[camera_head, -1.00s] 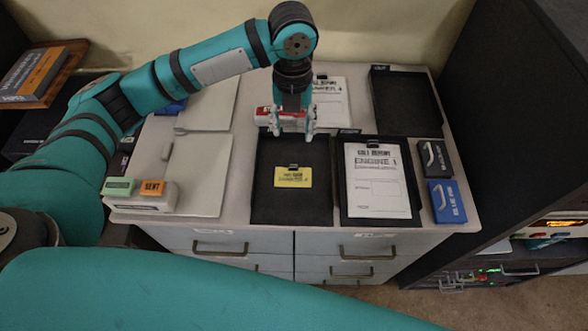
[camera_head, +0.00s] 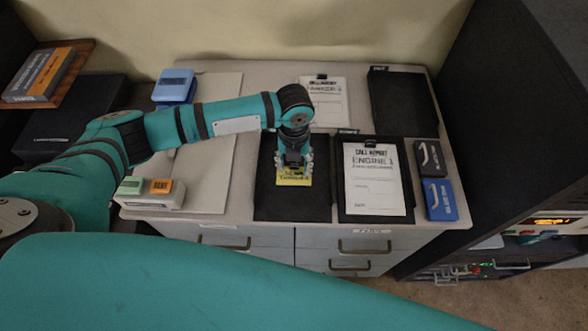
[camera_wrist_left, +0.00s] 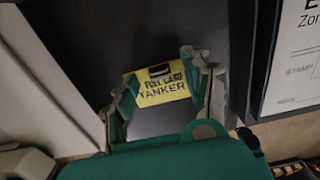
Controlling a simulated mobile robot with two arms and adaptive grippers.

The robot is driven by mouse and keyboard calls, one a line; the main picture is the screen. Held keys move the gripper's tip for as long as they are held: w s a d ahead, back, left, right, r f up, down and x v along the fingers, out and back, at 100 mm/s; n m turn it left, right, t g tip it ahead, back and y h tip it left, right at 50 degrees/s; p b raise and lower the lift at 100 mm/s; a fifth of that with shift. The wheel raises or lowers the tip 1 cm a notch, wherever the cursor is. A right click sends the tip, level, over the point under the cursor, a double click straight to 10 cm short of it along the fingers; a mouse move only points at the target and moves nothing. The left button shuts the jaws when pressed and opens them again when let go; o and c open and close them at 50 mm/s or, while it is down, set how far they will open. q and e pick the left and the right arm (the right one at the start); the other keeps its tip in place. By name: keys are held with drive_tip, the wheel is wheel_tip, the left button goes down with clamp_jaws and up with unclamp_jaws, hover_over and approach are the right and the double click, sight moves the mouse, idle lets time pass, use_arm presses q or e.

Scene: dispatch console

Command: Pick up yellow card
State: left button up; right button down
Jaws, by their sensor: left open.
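The yellow card (camera_head: 293,179) lies on a black tray (camera_head: 292,206) in the middle of the cabinet top, its upper part hidden by my gripper in the head view. In the left wrist view the card (camera_wrist_left: 161,88) shows black lettering with "TANKER" and a dark clip at its top edge. My left gripper (camera_head: 294,164) is over the card and points down. In the left wrist view its fingers (camera_wrist_left: 162,95) stand apart on either side of the card, open and empty. I cannot tell the exact height above the card. My right gripper is not in view.
A tray with a white "ENGINE 1" sheet (camera_head: 374,180) is directly right. Black and blue blocks (camera_head: 440,199) stand at the right edge. Another white sheet (camera_head: 324,101) and an empty black tray (camera_head: 404,103) are behind. Stamps (camera_head: 152,191) sit at left.

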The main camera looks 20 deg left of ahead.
use_arm(q)
drive_tip(key=c, duration=0.9)
